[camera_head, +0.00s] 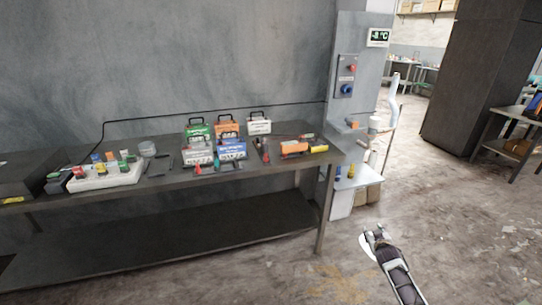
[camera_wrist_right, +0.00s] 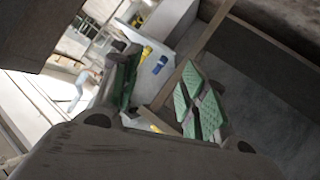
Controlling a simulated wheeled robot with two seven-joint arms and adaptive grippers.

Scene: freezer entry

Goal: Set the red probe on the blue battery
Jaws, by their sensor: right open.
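The blue battery (camera_head: 232,151) stands in the front row of batteries on the dark workbench (camera_head: 130,190). A small red item (camera_head: 198,169) is in front of the pale battery to its left. Another red item (camera_head: 266,157) lies to the right of the blue battery, beside dark slim pieces. Both are too small to tell which is the red probe. My right gripper (camera_head: 374,237) is open and empty, low over the floor right of the bench and well apart from the batteries. Its green finger pads show apart in the wrist view (camera_wrist_right: 163,90). My left gripper is out of view.
Green (camera_head: 198,131), orange (camera_head: 228,131) and white (camera_head: 259,126) batteries stand behind. A white tray (camera_head: 105,180) with coloured items is at left. An orange tool (camera_head: 293,148) lies near the bench's right end. A bench leg (camera_head: 326,215) and pale side shelf (camera_head: 357,180) stand near my right gripper.

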